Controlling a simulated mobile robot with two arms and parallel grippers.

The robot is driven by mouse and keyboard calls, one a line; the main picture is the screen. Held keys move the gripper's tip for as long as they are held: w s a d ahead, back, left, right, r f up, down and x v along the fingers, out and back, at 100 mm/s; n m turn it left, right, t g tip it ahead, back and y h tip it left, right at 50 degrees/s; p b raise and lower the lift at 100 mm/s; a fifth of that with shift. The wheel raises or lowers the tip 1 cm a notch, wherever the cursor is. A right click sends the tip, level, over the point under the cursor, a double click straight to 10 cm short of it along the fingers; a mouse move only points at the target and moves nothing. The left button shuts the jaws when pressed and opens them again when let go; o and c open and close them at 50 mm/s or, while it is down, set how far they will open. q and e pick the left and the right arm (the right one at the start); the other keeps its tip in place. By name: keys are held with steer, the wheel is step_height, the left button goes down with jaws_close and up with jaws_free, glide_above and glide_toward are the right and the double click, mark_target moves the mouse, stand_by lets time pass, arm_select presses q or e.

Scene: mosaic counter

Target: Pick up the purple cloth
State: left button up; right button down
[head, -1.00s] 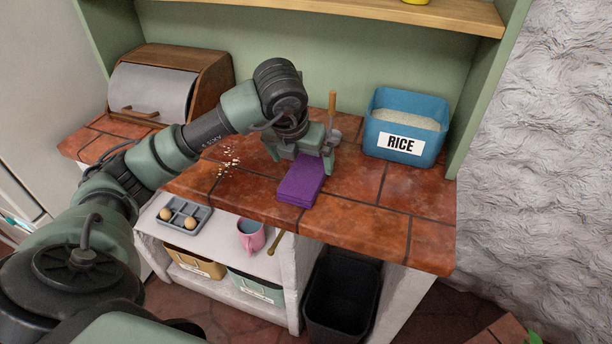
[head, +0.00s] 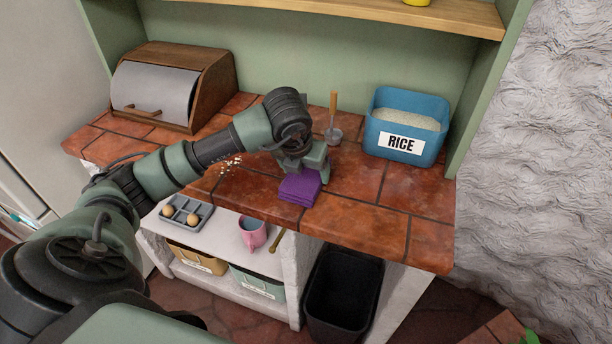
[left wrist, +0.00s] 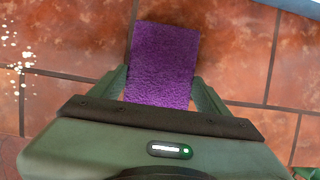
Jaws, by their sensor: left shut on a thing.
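The purple cloth (head: 299,189) lies folded on the red tiled counter (head: 350,215) near its front edge. My left gripper (head: 303,172) is at the cloth's back end, pointing down, and is shut on it. In the left wrist view, the cloth (left wrist: 163,62) runs up from between the two green fingers (left wrist: 160,92), one at each side. I cannot tell any gap under the cloth; it seems to rest on the counter. My right gripper is in neither view.
A blue rice bin (head: 404,128) stands at the back right, and a scoop with a wooden handle (head: 333,115) is behind the gripper. Crumbs (head: 231,163) lie to its left. A wooden bread box (head: 172,87) is at the back left. The right front of the counter is clear.

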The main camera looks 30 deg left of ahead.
mark_target(306, 174)
arm_select(q)
steer(key=shift+r, duration=0.1)
step_height(306, 174, up, 20)
stand_by(0.5)
